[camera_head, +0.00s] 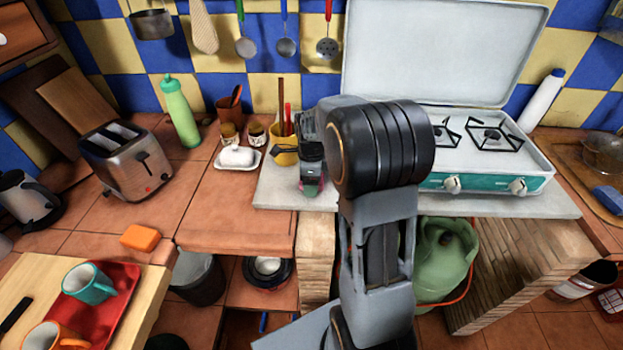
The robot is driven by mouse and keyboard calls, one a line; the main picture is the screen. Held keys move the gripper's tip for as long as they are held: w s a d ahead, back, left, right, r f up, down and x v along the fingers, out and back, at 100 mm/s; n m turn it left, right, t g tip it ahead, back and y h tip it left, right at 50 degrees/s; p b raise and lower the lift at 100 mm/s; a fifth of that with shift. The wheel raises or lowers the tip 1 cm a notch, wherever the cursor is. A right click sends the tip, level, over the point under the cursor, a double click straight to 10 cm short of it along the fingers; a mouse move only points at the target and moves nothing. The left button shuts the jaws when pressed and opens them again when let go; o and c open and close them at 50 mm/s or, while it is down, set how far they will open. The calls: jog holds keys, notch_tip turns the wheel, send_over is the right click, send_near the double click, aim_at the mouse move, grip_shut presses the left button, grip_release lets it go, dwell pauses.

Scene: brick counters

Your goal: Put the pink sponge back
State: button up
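My gripper (312,180) points down over the front left part of the pale stone slab, left of the stove. A small pink and green piece, which looks like the pink sponge (311,190), shows at its fingertips. The gripper seems shut on it, but the fingers are dark and small in view. Most of the sponge is hidden by the gripper. I cannot tell whether it touches the slab.
A yellow cup (285,157) stands just left of my gripper, beside a white butter dish (238,157). The camping stove (485,180) is at right. An orange sponge (140,237) and a blue sponge (607,199) lie apart. The tiled counter (225,215) is clear in front.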

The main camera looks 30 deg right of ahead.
notch_tip(320, 180, up, 12)
jog(key=p, duration=0.1)
jog(key=s+a+f+n+t, duration=0.1)
jog(key=s+a+n, duration=0.3)
jog(key=s+n, duration=0.4)
jog(key=s+a+f+n+t, duration=0.2)
jog(key=s+a+n, duration=0.3)
jog(key=n, duration=1.1)
jog(key=shift+s+a+f, duration=0.15)
jog(key=shift+s+a, duration=0.15)
jog(key=shift+s, duration=1.25)
notch_tip(320, 180, up, 4)
jog(key=p, duration=0.3)
jog(key=shift+f+t, duration=0.2)
jog(key=shift+t, duration=0.1)
jog(key=shift+c, duration=0.3)
